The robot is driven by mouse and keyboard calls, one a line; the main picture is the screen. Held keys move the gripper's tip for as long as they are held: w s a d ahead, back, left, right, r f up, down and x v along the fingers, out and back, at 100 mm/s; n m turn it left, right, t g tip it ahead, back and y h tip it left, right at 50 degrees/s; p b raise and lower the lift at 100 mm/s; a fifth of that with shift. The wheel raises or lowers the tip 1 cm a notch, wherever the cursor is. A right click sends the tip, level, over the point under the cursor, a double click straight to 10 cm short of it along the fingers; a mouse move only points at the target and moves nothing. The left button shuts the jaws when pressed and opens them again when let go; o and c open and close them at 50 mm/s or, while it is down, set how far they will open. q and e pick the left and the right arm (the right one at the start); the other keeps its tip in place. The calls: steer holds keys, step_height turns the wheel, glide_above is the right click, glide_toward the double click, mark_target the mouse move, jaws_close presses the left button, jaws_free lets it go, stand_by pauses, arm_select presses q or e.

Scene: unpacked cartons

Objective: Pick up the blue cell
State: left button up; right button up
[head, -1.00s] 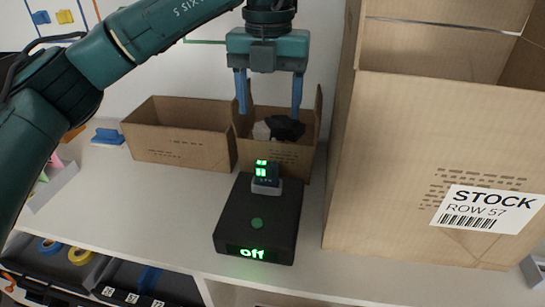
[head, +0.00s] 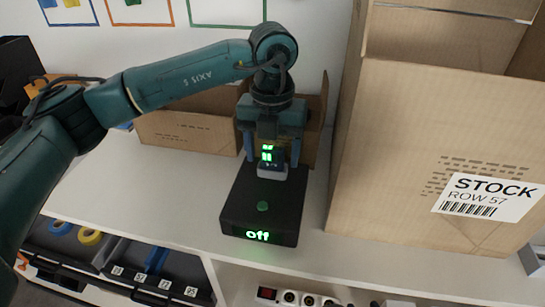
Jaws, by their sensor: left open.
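The blue cell (head: 272,160), small and dark blue with lit green bars, stands upright in a pale socket (head: 272,174) on the back part of a black box (head: 242,200). The box has a green button and a lit "off" display on its front. My left gripper (head: 271,157) points down over the cell. Its blue fingers are apart, one to each side of the cell as seen here. I cannot tell whether they touch it. The gripper hides the cell's top in part. My right gripper is not in view.
A large carton (head: 400,150) labelled "STOCK ROW 57" stands close on the right. Open smaller cartons (head: 185,133) are behind the box, partly hidden by my arm. The white tabletop (head: 150,185) is clear to the left. Bins (head: 160,280) are below the front edge.

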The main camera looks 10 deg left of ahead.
arm_select(q)
steer(key=shift+c, duration=0.4)
steer(key=c, duration=1.2)
